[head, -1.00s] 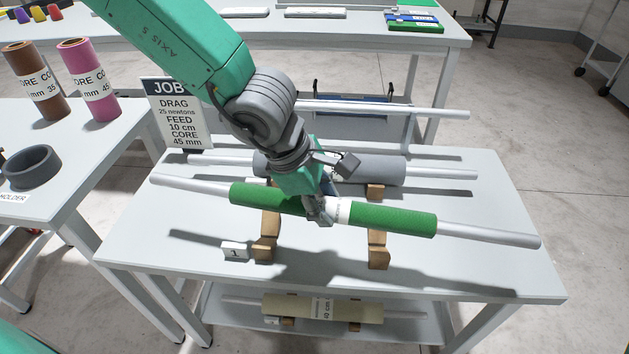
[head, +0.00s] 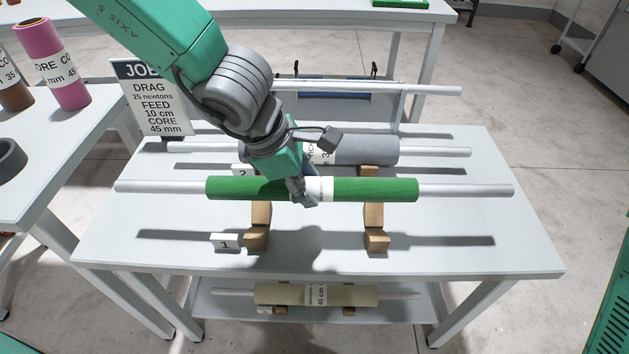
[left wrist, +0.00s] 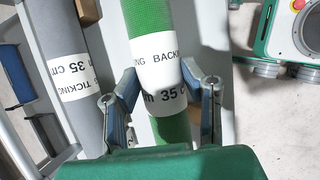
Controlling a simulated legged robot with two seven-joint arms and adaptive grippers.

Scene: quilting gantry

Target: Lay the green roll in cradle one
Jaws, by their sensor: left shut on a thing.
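The green roll (head: 375,189), on a pale rod with a white label around its middle, lies level in the air across the table. My left gripper (head: 308,198) is shut on it at the label. In the left wrist view the fingers (left wrist: 160,98) sit on either side of the label on the green roll (left wrist: 148,18). Cradle one is a pair of wooden blocks, left (head: 257,237) and right (head: 376,240), beside a white tag reading 1 (head: 226,242). The roll shows just above and behind these blocks, hiding part of their tops. My right gripper is not seen.
A grey roll (head: 368,151) rests in a cradle behind, beside a tag reading 2. A cream roll (head: 350,294) lies on the lower shelf. The job sign (head: 152,98) stands at the table's left back corner.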

